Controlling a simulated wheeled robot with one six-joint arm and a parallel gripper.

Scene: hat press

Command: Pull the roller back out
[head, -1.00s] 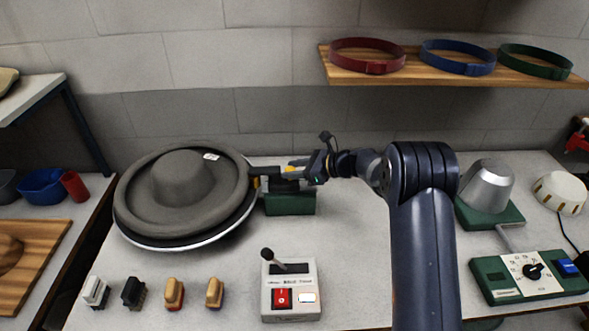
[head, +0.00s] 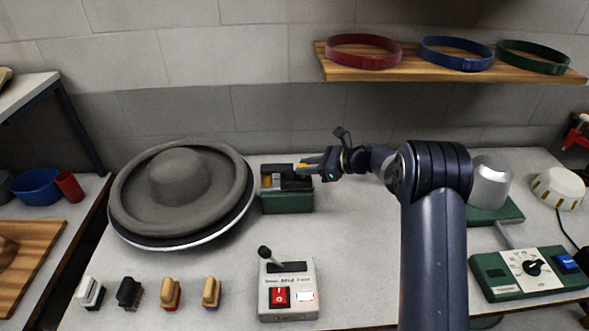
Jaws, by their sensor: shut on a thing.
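The roller (head: 266,181) is a small tan piece at the left end of a dark slide on a green block (head: 287,202). It sits just right of the grey hat (head: 178,176), with a narrow gap to the brim. The hat has a wide curled brim and rests on a round, white-edged turntable (head: 182,244). My gripper (head: 306,169) reaches in from the right and is shut on the dark slide of the roller, above the green block. The exact grip is small and partly hidden by the fingers.
A control box (head: 288,290) with a lever and red switch stands in front. Several brushes (head: 171,293) line the front left. A silver dome (head: 490,183) and a green dial box (head: 532,272) are at the right. A shelf (head: 440,67) with hat bands hangs above.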

